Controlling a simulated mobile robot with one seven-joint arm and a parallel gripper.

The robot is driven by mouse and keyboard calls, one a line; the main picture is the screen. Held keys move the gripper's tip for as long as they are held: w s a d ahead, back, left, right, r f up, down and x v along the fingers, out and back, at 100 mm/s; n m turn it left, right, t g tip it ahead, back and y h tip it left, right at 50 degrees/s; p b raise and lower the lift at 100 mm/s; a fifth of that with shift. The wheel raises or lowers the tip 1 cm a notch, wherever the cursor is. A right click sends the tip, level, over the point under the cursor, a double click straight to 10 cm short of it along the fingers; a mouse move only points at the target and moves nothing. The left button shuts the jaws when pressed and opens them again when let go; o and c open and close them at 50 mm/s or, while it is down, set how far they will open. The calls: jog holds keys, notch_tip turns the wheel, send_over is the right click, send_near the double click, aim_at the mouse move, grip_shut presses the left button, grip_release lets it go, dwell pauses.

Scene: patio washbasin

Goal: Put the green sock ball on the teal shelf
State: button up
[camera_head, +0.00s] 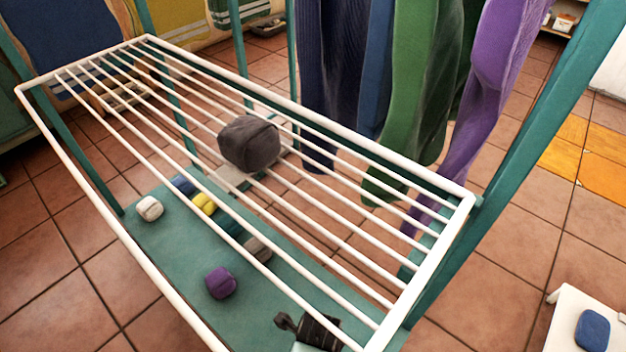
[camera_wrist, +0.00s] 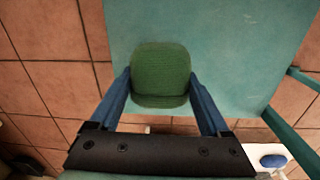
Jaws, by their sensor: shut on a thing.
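The green sock ball (camera_wrist: 160,75) is between the two blue fingers of my gripper (camera_wrist: 160,84) in the wrist view, and the gripper is shut on it. The teal shelf (camera_wrist: 245,50) lies beyond and below the ball; I cannot tell how large the gap is. In the head view the teal shelf (camera_head: 165,245) is the lower level under a white-barred rack. A dark part of my gripper (camera_head: 318,332) shows at the shelf's near end, partly behind the bars. I cannot make out the green ball in the head view.
On the shelf sit white (camera_head: 149,208), blue (camera_head: 184,184), yellow (camera_head: 204,203), grey (camera_head: 257,248) and purple (camera_head: 220,282) sock balls. The white rack (camera_head: 150,157) spans above, with a dark grey bundle (camera_head: 249,143) on it. Long garments (camera_head: 415,90) hang at the right.

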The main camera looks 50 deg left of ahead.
jog(key=shift+f+b, duration=1.05)
jog(key=shift+f, duration=1.1)
jog(key=shift+f, duration=0.2)
jog(key=o, duration=1.2)
jog(key=r+p, duration=0.2)
jog(key=r, duration=0.2)
jog(key=r+p, duration=0.2)
jog(key=r, duration=0.2)
jog(key=r+p, duration=0.2)
jog(key=r, duration=0.2)
jog(key=shift+w+a+r, duration=0.1)
jog(key=shift+w+r, duration=0.1)
jog(key=shift+w, duration=0.15)
